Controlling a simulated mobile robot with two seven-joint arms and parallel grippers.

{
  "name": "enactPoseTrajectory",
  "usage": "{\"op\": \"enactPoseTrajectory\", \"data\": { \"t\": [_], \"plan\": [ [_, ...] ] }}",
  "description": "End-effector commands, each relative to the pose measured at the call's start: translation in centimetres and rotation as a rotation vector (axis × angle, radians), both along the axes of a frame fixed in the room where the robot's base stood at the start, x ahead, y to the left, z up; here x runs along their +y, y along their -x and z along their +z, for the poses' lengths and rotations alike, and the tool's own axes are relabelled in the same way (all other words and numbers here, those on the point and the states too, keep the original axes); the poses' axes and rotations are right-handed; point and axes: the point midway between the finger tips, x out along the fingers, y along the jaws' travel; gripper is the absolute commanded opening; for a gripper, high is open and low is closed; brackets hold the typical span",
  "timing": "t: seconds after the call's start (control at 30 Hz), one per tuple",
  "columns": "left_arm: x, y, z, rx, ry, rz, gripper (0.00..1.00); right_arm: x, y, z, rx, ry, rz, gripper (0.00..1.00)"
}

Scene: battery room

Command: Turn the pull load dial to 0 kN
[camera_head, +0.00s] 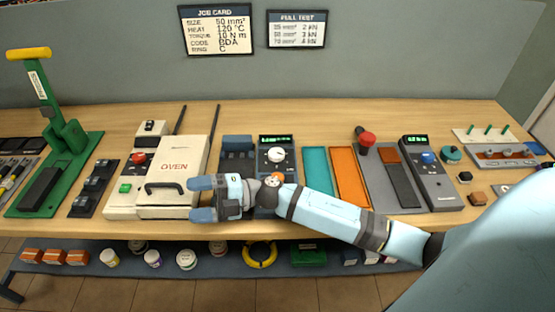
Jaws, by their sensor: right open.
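A white dial (276,155) sits on a dark panel (291,166) with a lit green display, just right of the middle of the bench. A second unit (437,188), grey with a lit display, has a blue dial (428,158) farther right. The labels are too small to tell which dial is the pull load dial. My right gripper (202,199) is open and empty, its fingers pointing left, near the oven's lower right corner. It is left of and nearer than the white dial. My right arm covers the panel's lower part. My left gripper is not in view.
The white oven (173,165) with a dark handle stands left of the panel. A blue block (237,156), a teal strip (316,170) and an orange strip (350,177) flank it. A red-knobbed lever (366,138) rises at right. A green press (66,150) stands far left.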

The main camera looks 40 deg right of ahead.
Motion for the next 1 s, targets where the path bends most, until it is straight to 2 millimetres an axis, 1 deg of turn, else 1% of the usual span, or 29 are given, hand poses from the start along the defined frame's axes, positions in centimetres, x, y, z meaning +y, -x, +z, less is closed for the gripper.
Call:
{"op": "enactPoseTrajectory", "data": {
  "t": [0.03, 0.07, 0.17, 0.27, 0.3, 0.37, 0.4, 0.47, 0.5, 0.6, 0.7, 0.8, 0.83, 0.93, 1.0],
  "plan": [
    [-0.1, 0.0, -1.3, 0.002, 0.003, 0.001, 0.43, -0.3, -0.8, -0.6, -0.087, 0.107, 0.084, 0.79],
    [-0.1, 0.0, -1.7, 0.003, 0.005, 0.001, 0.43, -0.5, -1.1, -0.8, -0.135, 0.174, 0.135, 0.79],
    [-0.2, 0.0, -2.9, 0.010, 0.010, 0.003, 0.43, -2.2, -2.4, -2.0, -0.257, 0.423, 0.296, 0.79],
    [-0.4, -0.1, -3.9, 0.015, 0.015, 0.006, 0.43, -5.6, -4.4, -3.2, -0.329, 0.700, 0.426, 0.79],
    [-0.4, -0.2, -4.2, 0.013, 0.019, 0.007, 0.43, -7.5, -5.3, -3.5, -0.342, 0.817, 0.467, 0.79],
    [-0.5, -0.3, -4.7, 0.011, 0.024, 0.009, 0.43, -10.8, -6.8, -3.6, -0.345, 0.997, 0.518, 0.79],
    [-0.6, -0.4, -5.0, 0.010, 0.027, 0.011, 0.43, -13.2, -7.9, -3.5, -0.334, 1.116, 0.543, 0.79],
    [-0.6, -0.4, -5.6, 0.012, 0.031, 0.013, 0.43, -16.9, -9.2, -2.9, -0.303, 1.284, 0.565, 0.79],
    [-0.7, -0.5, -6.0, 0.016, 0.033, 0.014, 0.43, -19.2, -10.0, -2.2, -0.275, 1.386, 0.571, 0.79],
    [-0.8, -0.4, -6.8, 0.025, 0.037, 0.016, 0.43, -24.4, -11.3, -0.2, -0.192, 1.591, 0.568, 0.79],
    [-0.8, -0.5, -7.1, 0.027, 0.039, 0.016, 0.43, -27.8, -11.8, 1.5, -0.117, 1.721, 0.553, 0.79],
    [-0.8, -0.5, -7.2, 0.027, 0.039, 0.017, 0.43, -29.4, -12.0, 2.4, -0.076, 1.781, 0.545, 0.79],
    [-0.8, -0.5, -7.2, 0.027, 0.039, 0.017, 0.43, -29.6, -12.0, 2.4, -0.069, 1.789, 0.545, 0.79],
    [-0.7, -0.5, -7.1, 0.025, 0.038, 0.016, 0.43, -29.9, -11.9, 1.8, -0.062, 1.797, 0.545, 0.79],
    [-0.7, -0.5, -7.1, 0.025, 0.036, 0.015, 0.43, -29.8, -11.9, 0.9, -0.064, 1.795, 0.545, 0.79]
  ]
}}
